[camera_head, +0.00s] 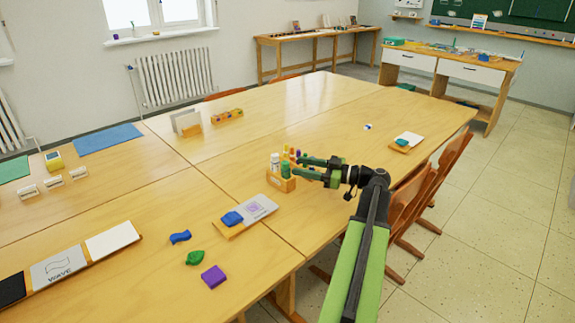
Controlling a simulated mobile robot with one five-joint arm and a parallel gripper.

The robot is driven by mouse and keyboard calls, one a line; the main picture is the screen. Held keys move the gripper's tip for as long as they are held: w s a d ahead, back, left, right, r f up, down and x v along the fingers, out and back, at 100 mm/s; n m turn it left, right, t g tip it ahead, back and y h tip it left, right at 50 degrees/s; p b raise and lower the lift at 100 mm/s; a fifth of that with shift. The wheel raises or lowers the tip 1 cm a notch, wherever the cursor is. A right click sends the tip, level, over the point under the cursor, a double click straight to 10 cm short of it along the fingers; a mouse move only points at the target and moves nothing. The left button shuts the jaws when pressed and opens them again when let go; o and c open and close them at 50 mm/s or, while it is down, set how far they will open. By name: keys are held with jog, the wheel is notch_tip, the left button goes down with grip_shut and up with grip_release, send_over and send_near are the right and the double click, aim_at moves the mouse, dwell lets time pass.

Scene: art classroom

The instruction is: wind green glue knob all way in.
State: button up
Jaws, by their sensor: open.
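A small wooden holder (280,184) stands on the table, with several upright glue sticks and coloured items in it. A white glue stick (275,161) is at its left. A green glue stick (285,168) stands just right of it; its knob is too small to make out. My gripper (300,167) reaches in from the right with its green fingers apart, close to the right side of the holder. I cannot tell whether a fingertip touches the green glue. More coloured items behind are partly hidden by the fingers.
A board with a blue lump (232,218) lies in front left of the holder. Blue, green and purple pieces (213,276) lie nearer. Chairs (410,210) line the right edge. The table beyond is mostly clear.

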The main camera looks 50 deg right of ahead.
jog(key=v, duration=1.1)
